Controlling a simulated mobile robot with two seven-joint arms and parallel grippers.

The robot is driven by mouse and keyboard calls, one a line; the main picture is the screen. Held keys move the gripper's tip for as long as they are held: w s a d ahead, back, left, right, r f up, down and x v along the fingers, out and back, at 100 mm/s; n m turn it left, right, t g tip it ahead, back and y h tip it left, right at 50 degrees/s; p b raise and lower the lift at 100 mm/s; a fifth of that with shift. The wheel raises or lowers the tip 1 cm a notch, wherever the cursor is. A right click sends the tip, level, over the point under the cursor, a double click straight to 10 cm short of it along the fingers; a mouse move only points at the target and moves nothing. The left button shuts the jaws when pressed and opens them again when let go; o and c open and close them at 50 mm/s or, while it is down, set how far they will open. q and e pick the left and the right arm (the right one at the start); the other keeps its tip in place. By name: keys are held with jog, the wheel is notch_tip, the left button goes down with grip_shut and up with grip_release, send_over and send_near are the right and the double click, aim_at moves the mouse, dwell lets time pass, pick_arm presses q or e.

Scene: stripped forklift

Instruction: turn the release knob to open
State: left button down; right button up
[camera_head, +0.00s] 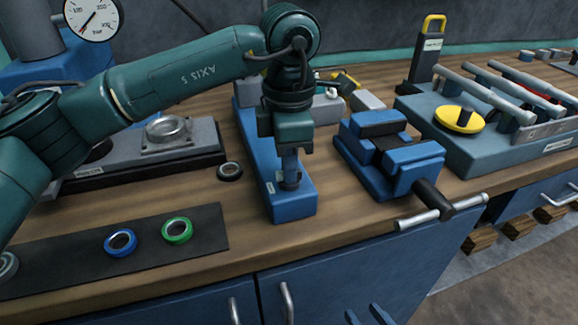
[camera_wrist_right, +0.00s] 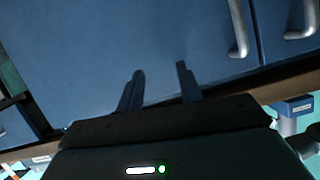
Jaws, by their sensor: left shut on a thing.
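My left gripper (camera_head: 290,181) points straight down at the front end of a long blue fixture (camera_head: 294,206) in the head view. It is shut on a small grey knob-like part there; the jaws and wrist cover most of this part, so its turn angle cannot be read. My right gripper (camera_wrist_right: 160,75) is open and empty in the right wrist view, in front of a blue cabinet front. Its fingertips (camera_head: 367,315) show at the bottom edge of the head view, below the bench top.
A blue vise (camera_head: 390,150) with a protruding handle (camera_head: 440,212) stands right of the fixture. A grey-blue unit with a yellow disc (camera_head: 459,120) is further right. A dark mat (camera_head: 60,258) with blue and green rings lies front left. Cabinet handles (camera_head: 287,300) stick out below.

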pick_arm(q)
jog(key=shift+n, duration=0.7)
pick_arm(e)
jog(key=shift+s+d, duration=0.1)
jog(key=shift+s, duration=0.1)
jog(key=shift+r, duration=0.15)
pick_arm(q)
jog(key=shift+n+b, duration=0.3)
pick_arm(e)
jog(key=shift+r+t, duration=0.15)
jog(key=shift+t, duration=0.15)
pick_arm(q)
jog(key=c, duration=1.5)
grip_release()
pick_arm(e)
jog(key=shift+f, duration=0.3)
pick_arm(q)
notch_tip(320, 180, up, 13)
jog(key=shift+r+p, duration=0.15)
jog(key=shift+p, duration=0.35)
pick_arm(e)
jog(key=shift+w+a, duration=0.2)
